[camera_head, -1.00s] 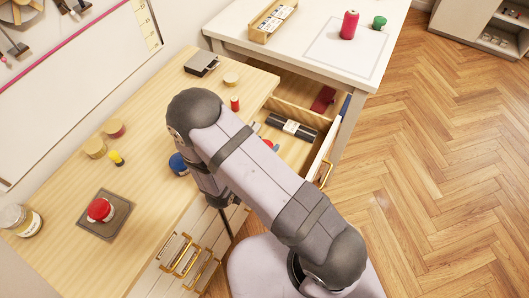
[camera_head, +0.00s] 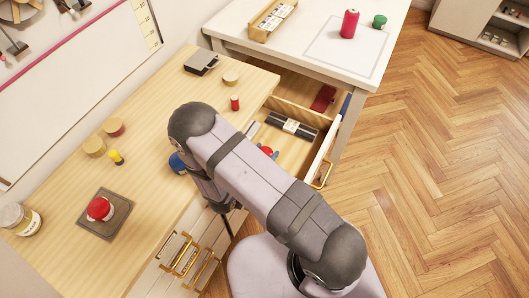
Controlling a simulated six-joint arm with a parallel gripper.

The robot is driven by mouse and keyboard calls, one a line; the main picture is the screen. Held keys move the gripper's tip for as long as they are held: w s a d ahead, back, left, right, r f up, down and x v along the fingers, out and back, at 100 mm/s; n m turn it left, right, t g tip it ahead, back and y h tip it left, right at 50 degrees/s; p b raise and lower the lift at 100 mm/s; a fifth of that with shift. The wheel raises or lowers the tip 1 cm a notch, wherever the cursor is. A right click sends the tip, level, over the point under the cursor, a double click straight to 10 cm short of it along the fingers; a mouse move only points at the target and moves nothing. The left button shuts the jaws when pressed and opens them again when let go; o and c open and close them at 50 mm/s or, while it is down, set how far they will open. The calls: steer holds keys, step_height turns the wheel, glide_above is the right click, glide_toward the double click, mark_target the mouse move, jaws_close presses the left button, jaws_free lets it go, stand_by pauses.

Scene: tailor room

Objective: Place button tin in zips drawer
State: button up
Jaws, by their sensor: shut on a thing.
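An open wooden drawer (camera_head: 297,157) sticks out from the right side of the desk. It holds a black bundle with a white band (camera_head: 291,126) and a red item (camera_head: 323,98). A small red and bluish thing (camera_head: 266,150) shows at my arm's edge, over the drawer; I cannot tell if it lies there or is held. My gripper is hidden behind my arm, and so is whatever is in it. I cannot identify the button tin for certain. A blue round thing (camera_head: 177,163) on the desk is partly covered by my arm.
The desk (camera_head: 160,105) carries round pots (camera_head: 94,146), a red spool (camera_head: 235,103), a yellow spool (camera_head: 116,157), a dark box (camera_head: 201,63), a red object on a grey pad (camera_head: 100,209) and a jar (camera_head: 20,219). A white table (camera_head: 300,60) stands behind the drawer.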

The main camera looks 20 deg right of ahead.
steer(key=shift+f, duration=0.25)
steer(key=o, duration=1.1)
steer(key=shift+r, duration=0.1)
steer(key=shift+r+p, duration=0.45)
steer(key=shift+r, duration=0.1)
steer(key=b+v, duration=0.2)
steer(key=v, duration=1)
